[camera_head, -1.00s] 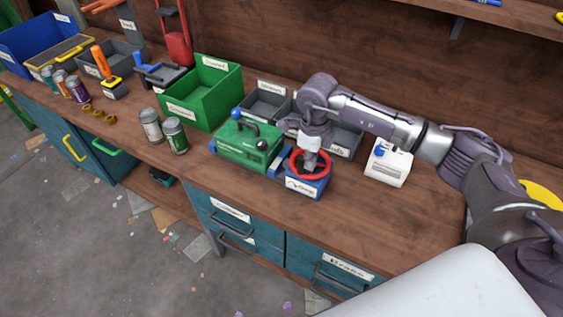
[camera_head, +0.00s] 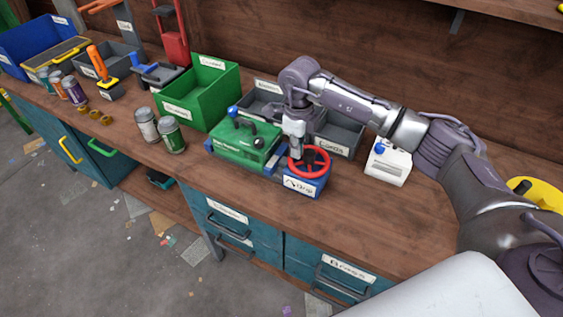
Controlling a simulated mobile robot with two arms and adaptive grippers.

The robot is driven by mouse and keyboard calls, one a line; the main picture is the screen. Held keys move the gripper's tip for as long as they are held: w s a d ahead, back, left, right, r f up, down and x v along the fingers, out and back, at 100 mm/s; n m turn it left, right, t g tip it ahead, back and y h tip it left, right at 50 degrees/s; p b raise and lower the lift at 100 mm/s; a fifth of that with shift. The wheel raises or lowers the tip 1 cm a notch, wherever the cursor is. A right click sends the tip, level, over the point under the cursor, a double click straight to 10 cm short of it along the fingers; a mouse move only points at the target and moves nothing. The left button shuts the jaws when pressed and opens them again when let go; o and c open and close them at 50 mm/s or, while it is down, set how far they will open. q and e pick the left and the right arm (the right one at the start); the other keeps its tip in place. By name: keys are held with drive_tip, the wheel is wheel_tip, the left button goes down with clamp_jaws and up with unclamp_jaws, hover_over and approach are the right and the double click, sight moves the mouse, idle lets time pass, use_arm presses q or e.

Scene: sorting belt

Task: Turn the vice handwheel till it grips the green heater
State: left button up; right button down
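The green heater (camera_head: 238,146) sits in the blue vice (camera_head: 304,186) on the bench, between its blue parts. I cannot tell how tightly the vice holds it. The red handwheel (camera_head: 322,164) lies flat on top of the vice's right block, which has a "Grip" label with a dial. My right gripper (camera_head: 295,153) points down at the left side of the handwheel rim, close to the heater's right end. The fingers are small and partly hidden, so whether they are closed on the rim cannot be told. My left gripper is out of view.
Two cans (camera_head: 172,135) stand left of the heater. A green bin (camera_head: 206,98) and grey bins (camera_head: 340,137) stand behind it. A white box with a blue knob (camera_head: 388,162) is to the right. The bench front right of the vice is clear.

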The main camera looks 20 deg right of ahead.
drive_tip(key=shift+s+a, duration=0.3)
drive_tip(key=shift+a, duration=0.35)
drive_tip(key=shift+s+a, duration=0.1)
drive_tip(key=shift+a, duration=0.05)
drive_tip(key=shift+s, duration=0.1)
drive_tip(key=shift+s, duration=0.1)
drive_tip(key=shift+d+r+p, duration=0.4)
drive_tip(key=shift+p, duration=0.1)
wheel_tip(320, 180, up, 8)
drive_tip(key=p, duration=0.4)
drive_tip(key=shift+r, duration=0.1)
